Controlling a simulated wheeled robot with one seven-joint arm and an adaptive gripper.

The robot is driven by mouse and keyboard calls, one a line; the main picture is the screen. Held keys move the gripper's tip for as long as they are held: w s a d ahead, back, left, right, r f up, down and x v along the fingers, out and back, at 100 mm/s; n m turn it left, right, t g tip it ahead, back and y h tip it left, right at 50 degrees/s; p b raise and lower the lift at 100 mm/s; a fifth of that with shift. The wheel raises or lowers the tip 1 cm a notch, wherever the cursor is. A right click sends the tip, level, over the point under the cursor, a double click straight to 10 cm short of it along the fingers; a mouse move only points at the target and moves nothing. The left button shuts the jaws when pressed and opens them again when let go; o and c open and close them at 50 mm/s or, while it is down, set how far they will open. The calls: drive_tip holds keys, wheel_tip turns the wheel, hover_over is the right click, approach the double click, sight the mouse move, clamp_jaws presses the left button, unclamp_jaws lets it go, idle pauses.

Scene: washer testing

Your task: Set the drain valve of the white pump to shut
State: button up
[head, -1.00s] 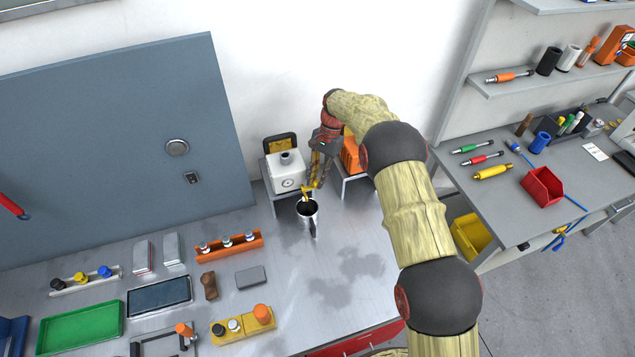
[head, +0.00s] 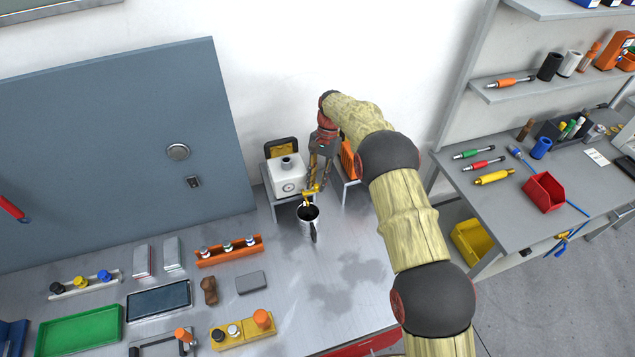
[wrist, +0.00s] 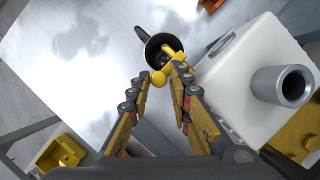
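The white pump (head: 288,176) stands on a small grey stand against the wall, with a grey pipe stub on top. Its yellow drain valve (head: 307,198) sticks out at the lower front right, above a dark-mouthed mug (head: 308,222). In the wrist view the yellow valve (wrist: 172,54) lies over the mug's mouth, and its rounded yellow end lies between my fingertips. My gripper (head: 318,184) points down at the valve from the right of the pump. In the wrist view my gripper (wrist: 163,76) has its fingers apart, with gaps beside the yellow end. I cannot tell whether a finger touches it.
An orange unit (head: 348,160) stands close to the right of my gripper. A blue-grey panel (head: 110,150) leans at the left. An orange rack (head: 228,250) and several small items lie on the front left of the bench. The bench right of the mug is clear.

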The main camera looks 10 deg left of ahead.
drive_tip(key=o, duration=0.3)
idle(0.4)
